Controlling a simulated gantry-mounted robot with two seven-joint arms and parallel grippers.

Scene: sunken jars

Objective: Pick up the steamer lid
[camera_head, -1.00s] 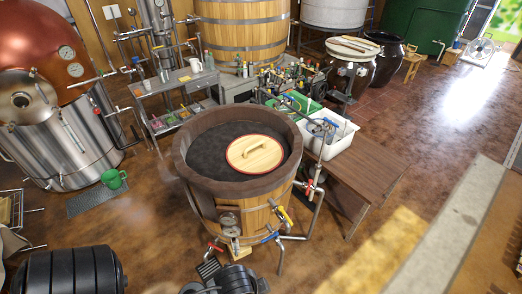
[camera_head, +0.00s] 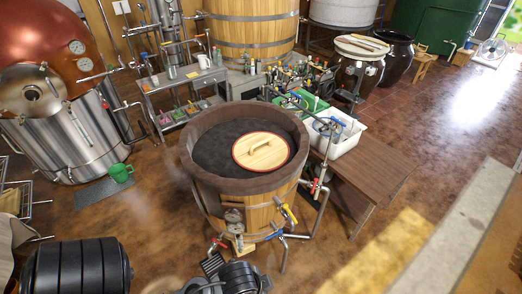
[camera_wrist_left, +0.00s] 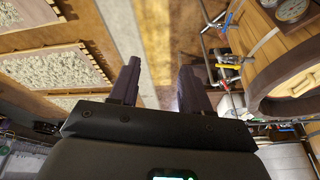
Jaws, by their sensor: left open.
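The steamer lid (camera_head: 261,152) is a round, pale wooden disc with a red rim and a wooden bar handle (camera_head: 261,146) across its top. In the head view it lies on the dark fill inside a large wooden tub (camera_head: 246,196), toward the tub's right side. My left gripper (camera_wrist_left: 160,72) shows in the left wrist view with its two dark fingers apart and nothing between them. My right gripper is in neither view.
A brown wooden bench (camera_head: 370,165) and a white bin (camera_head: 335,135) stand right of the tub. Taps and pipes (camera_head: 290,213) stick out at its front right. A grey metal cart (camera_head: 180,90) stands behind left. Trays of pale grains (camera_wrist_left: 60,70) show in the left wrist view.

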